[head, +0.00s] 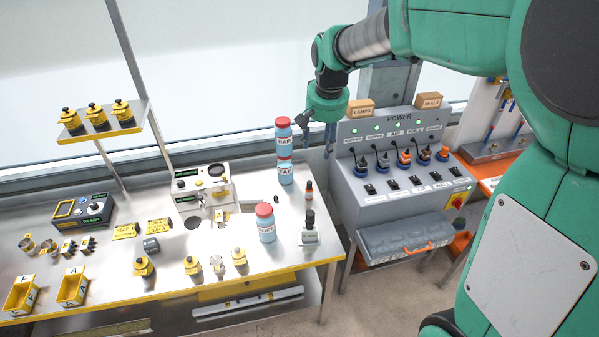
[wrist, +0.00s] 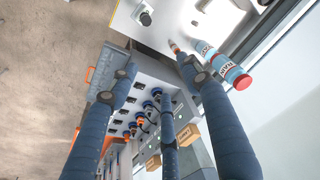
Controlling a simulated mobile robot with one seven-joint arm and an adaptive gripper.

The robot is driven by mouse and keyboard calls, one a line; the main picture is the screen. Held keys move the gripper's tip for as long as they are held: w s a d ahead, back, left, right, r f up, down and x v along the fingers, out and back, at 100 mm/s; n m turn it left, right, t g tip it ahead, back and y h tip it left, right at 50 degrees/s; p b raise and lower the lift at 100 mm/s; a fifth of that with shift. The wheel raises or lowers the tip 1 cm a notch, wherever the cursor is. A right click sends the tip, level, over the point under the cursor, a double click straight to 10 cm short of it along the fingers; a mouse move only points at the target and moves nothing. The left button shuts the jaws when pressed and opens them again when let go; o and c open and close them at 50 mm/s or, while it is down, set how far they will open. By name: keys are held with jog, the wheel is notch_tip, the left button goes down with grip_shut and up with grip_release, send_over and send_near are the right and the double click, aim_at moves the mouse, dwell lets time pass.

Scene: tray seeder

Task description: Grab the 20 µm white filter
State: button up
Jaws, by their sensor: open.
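I cannot make out a 20 µm white filter in either view; the small parts on the steel bench (head: 105,272) are too small to read. Two small round metal cups (head: 48,246) lie at the bench's left, with small dark pieces (head: 68,247) beside them. Several yellow-and-black fittings (head: 191,265) and a clear one (head: 217,265) stand near the front edge. My gripper (head: 317,130) is open and empty, high at the back between the bench and the power console. In the wrist view its spread fingers (wrist: 157,72) have nothing between them.
Blue bottles (head: 284,173) stand at the bench's right, another (head: 266,228) nearer the front. The power console (head: 400,160) with plugs and a grey case (head: 405,238) is right of the bench. A raised shelf (head: 130,128) holds several yellow fittings. Yellow bins (head: 72,287) sit front left.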

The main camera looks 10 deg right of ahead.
jog(key=w+d+f+m+g+p, duration=0.1)
jog(key=w+d+f+p, duration=0.1)
jog(key=w+f, duration=1)
jog(key=m+g+p, duration=0.2)
jog(key=p, duration=0.1)
send_over(309, 183)
notch_tip(309, 183, down, 17)
jog(key=shift+d+f, duration=0.1)
jog(key=shift+f, duration=0.55)
notch_tip(309, 183, down, 8)
jog(key=shift+r, duration=0.1)
jog(key=shift+f, duration=0.4)
jog(key=shift+w+f+p, duration=0.2)
jog(key=shift+f+p, duration=0.15)
jog(key=shift+f, duration=2.25)
